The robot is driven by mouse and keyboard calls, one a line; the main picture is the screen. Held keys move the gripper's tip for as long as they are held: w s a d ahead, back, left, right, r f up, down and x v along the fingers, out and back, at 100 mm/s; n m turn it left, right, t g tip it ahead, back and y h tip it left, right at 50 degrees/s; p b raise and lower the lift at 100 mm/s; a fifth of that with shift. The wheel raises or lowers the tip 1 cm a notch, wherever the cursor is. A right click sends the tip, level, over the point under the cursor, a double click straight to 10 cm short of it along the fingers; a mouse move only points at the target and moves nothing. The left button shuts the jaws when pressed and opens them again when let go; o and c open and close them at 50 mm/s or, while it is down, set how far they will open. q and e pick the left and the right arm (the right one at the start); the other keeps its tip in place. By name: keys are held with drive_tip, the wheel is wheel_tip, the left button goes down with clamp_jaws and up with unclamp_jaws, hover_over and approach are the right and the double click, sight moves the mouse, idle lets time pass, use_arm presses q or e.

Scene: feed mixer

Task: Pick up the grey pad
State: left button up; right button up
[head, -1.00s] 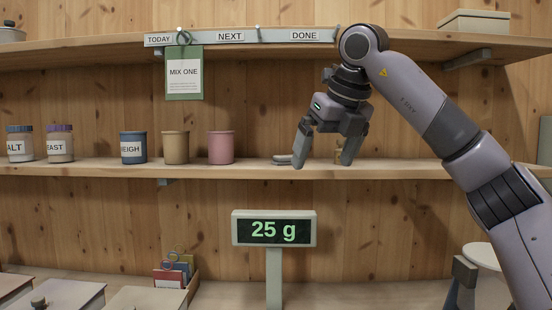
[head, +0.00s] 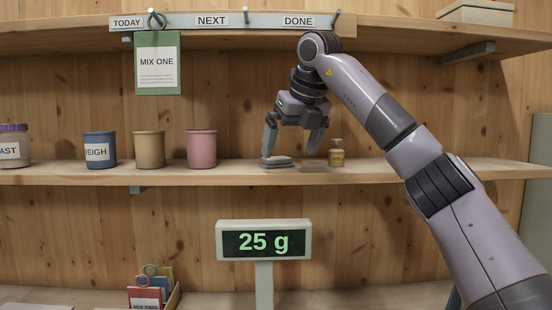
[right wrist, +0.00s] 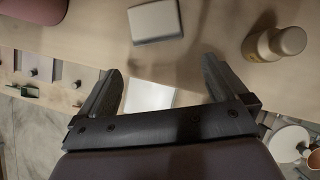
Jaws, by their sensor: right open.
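The grey pad (head: 279,162) lies flat on the middle shelf, between the pink cup and a small tan bottle. In the right wrist view a pale rectangular pad (right wrist: 155,21) lies on the shelf beyond the fingertips. My right gripper (head: 291,152) is open and empty, pointing down over the shelf, its left finger overlapping the pad in the head view. In the right wrist view the open fingers (right wrist: 162,78) have the pad ahead, apart from them. My left gripper is not in view.
The small tan bottle (head: 337,153) stands close right of the pad. The pink cup (head: 201,149), a tan cup (head: 149,150) and a blue cup (head: 100,150) stand to the left. A display reading 25 g (head: 264,241) stands below the shelf. The shelf right of the bottle is clear.

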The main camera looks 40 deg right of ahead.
sight(278, 158)
drive_tip(key=shift+w+d+p, duration=0.15)
drive_tip(key=shift+w, duration=0.35)
drive_tip(key=shift+w+d+p, duration=0.15)
drive_tip(key=shift+w, duration=0.35)
drive_tip(key=shift+w+d+r+p, duration=0.15)
drive_tip(key=shift+w+p, duration=0.3)
drive_tip(key=shift+w, duration=0.05)
drive_tip(key=shift+w+d+p, duration=0.15)
drive_tip(key=shift+w+p, duration=0.2)
drive_tip(key=shift+w, duration=0.2)
drive_tip(key=shift+w+d+p, duration=0.15)
drive_tip(key=shift+w+p, duration=0.15)
drive_tip(key=shift+w, duration=0.2)
drive_tip(key=x, duration=0.3)
drive_tip(key=shift+d+f, duration=0.1)
drive_tip(key=shift+f, duration=0.1)
drive_tip(key=shift+c, duration=0.3)
drive_tip(key=c, duration=1.1)
drive_tip(key=shift+r, duration=0.2)
